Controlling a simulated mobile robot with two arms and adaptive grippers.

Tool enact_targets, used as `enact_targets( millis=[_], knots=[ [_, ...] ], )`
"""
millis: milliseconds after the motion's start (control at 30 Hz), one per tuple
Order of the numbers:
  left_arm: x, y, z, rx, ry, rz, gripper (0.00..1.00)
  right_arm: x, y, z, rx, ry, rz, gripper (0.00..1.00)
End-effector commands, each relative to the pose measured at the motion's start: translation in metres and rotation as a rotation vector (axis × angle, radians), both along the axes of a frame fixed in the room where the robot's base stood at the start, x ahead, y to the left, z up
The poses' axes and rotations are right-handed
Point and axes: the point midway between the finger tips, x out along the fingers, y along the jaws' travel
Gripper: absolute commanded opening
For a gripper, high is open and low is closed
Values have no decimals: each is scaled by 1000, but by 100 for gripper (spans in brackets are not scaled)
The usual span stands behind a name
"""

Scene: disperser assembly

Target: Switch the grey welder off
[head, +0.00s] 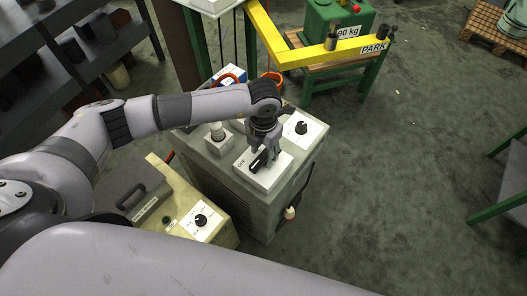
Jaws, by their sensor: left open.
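The grey welder (268,212) is a box-shaped cabinet in the middle of the head view. On its top is a white switch plate (270,181) with the word OFF at its left and a black switch handle (257,162). A second white plate with a round black knob (301,128) sits behind it to the right. My left gripper (264,152) points down over the switch plate, with its fingers open close to the black handle. I cannot tell whether they touch it. The gripper hides part of the plate. My right gripper is not in view.
A cream-coloured machine (217,230) with a knob stands left of the welder. A yellow beam (310,55) marked PARK and a green weight (335,20) on a stand are behind. Dark shelves (60,45) are at the left.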

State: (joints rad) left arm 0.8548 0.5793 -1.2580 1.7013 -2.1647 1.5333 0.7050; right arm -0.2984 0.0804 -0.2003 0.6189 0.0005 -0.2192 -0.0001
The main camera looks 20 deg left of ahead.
Motion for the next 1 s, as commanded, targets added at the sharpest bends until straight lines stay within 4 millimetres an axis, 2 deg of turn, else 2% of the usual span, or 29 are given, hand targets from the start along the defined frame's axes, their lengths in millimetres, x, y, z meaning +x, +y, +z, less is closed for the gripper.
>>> enact_targets(
  millis=[300,500,700,1000],
  knots=[
    [1,0,65,-1,-5,-1,42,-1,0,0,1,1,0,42],
    [1,0,99,-1,-4,-1,42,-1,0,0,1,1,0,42],
    [0,0,112,0,-1,1,42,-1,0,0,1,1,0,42],
    [0,0,112,0,-1,1,42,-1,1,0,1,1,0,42]
  ],
)
